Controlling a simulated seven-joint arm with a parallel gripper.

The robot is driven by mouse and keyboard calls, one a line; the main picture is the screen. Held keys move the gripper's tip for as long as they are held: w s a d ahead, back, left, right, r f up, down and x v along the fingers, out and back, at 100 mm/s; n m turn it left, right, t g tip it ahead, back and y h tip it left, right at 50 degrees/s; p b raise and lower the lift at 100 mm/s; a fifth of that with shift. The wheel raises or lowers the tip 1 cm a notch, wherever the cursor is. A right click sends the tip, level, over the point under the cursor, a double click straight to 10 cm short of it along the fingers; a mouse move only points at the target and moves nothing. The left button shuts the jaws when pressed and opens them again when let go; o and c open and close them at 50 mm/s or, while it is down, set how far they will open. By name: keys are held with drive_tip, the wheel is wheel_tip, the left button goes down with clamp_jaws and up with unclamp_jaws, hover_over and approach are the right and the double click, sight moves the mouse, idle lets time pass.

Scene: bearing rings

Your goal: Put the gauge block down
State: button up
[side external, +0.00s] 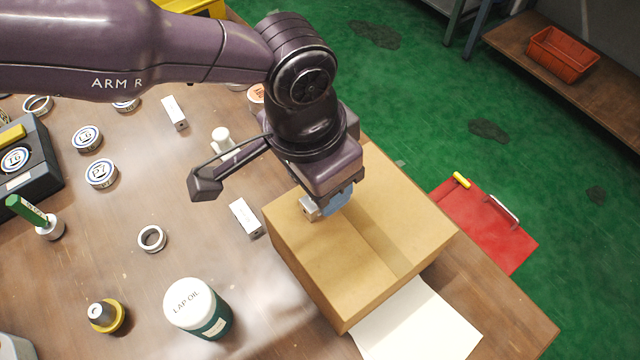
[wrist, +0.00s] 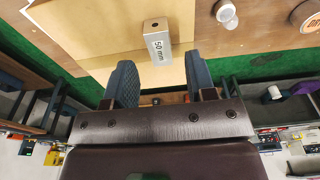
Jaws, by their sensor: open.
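A silver gauge block marked 50 mm (wrist: 158,42) shows in the wrist view just beyond my fingertips, in line with the gap between them. In the side external view the block (side external: 310,209) is at the top of the cardboard box (side external: 300,255), partly hidden by my gripper. It looks to be resting on the box top, though its underside is hidden. My gripper (side external: 328,206) points down over the box. In the wrist view its two blue padded fingers (wrist: 160,68) stand apart, with clear space between each finger and the block's sides.
Two similar blocks lie on the bench, one beside the box (side external: 245,217) and one farther back (side external: 174,112). A lap oil tub (side external: 198,310), a bearing ring (side external: 152,239) and a white bottle (side external: 222,139) stand left. White paper (side external: 420,325) lies in front of the box.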

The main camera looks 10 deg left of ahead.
sight(311, 202)
wheel_tip(311, 202, up, 8)
drive_tip(key=shift+s+a+r, duration=0.15)
drive_tip(key=shift+s+a, duration=0.2)
drive_tip(key=a+r+n+t, duration=0.1)
drive_tip(key=a+r, duration=0.4)
drive_tip(key=a, duration=0.4)
drive_tip(key=w+a+r+n+t, duration=0.15)
drive_tip(key=a+r, duration=0.25)
drive_tip(key=a, duration=0.5)
drive_tip(key=s+a+r+n, duration=0.1)
drive_tip(key=a+r+n, duration=0.1)
drive_tip(key=a+r, duration=0.45)
drive_tip(key=s+a+f+n+t, duration=0.1)
drive_tip(key=s+a+f+n, duration=0.1)
drive_tip(key=s+a, duration=0.5)
drive_tip(key=s+a+f+n+t+y, duration=0.1)
drive_tip(key=s+a+f+n, duration=0.1)
drive_tip(key=s+a, duration=0.5)
drive_tip(key=a+f, duration=0.1)
drive_tip(key=a, duration=0.3)
drive_tip(key=shift+a, duration=0.3)
drive_tip(key=shift+o, duration=0.5)
drive_tip(key=shift+r+n, duration=0.1)
drive_tip(key=shift+n, duration=0.15)
